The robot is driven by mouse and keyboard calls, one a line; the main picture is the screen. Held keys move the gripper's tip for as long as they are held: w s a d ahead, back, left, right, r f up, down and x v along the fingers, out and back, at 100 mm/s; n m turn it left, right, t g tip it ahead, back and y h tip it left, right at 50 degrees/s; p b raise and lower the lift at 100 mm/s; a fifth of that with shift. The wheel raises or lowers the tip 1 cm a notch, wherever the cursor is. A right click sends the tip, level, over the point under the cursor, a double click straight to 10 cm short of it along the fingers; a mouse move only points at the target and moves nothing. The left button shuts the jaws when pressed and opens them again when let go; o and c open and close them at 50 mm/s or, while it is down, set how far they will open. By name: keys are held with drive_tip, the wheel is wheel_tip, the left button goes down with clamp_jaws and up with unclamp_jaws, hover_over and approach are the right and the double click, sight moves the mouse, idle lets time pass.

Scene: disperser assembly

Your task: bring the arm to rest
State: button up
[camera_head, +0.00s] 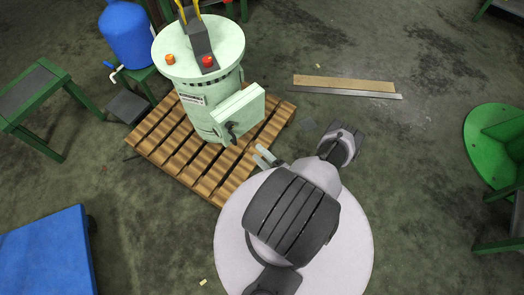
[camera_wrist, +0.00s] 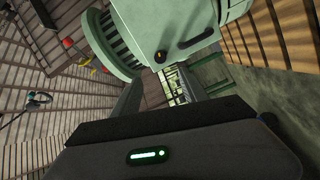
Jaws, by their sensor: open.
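My arm is seen from above in the head view, folded over my round pale base. My gripper (camera_head: 266,157) shows only as small pale finger parts at the left of the arm, just off the front right of the pale green disperser machine (camera_head: 212,95). The fingers are open and I see nothing between them. A gap of floor and pallet edge lies between them and the machine's box-shaped door (camera_head: 240,112). In the wrist view, the machine's door housing (camera_wrist: 165,25) appears tilted at the top, and a dark body with a green light fills the bottom.
The machine stands on a wooden pallet (camera_head: 160,150). A blue tank (camera_head: 127,35) is behind it at left. A green bench (camera_head: 35,90) and a blue tabletop (camera_head: 45,255) lie left. A flat board (camera_head: 345,83) lies on the floor; green furniture (camera_head: 490,140) stands right.

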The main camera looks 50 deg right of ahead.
drive_tip(key=shift+s+a, duration=0.2)
drive_tip(key=shift+s, duration=0.45)
